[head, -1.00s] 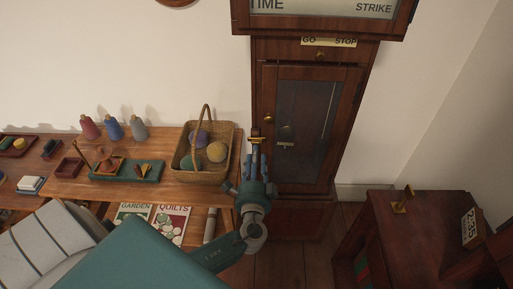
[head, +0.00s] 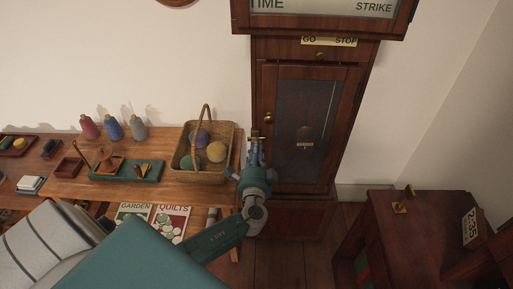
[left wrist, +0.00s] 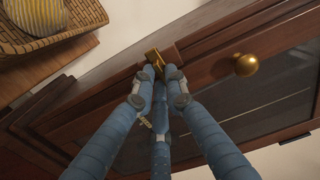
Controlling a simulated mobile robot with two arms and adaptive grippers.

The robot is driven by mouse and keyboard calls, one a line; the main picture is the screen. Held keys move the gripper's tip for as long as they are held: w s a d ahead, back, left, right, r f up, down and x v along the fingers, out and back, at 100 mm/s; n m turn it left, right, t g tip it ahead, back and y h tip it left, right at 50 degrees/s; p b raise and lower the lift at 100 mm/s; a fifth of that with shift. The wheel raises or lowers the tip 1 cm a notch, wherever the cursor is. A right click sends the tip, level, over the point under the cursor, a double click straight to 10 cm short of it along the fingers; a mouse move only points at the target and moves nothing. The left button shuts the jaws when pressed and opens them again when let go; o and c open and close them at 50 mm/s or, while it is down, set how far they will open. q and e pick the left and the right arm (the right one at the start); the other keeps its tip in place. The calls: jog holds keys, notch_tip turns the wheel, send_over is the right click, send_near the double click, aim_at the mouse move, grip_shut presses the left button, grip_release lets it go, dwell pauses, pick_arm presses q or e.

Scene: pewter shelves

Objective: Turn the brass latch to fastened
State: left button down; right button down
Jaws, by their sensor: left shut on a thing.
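The brass latch (left wrist: 152,60) sits at the edge of the dark wooden clock case door; in the head view only a little brass (head: 254,133) shows past the fingers. My left gripper (left wrist: 160,76) is shut on the latch, with its blue fingers around it and hiding part of it. In the head view my left gripper (head: 256,147) stands at the left edge of the clock case (head: 262,90). The fingers hide too much to tell the latch's exact angle. My right gripper is not in view.
A round brass knob (head: 268,117) sticks out of the door close to the latch. A wicker basket (head: 180,165) of yarn balls stands on the table just left of my gripper. A dark cabinet (head: 375,225) with a brass fitting (head: 401,206) stands at right.

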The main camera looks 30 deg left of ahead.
pick_arm(q)
jog(key=shift+m+b, duration=0.3)
jog(key=c, duration=1.8)
grip_release()
jog(key=shift+o, duration=0.2)
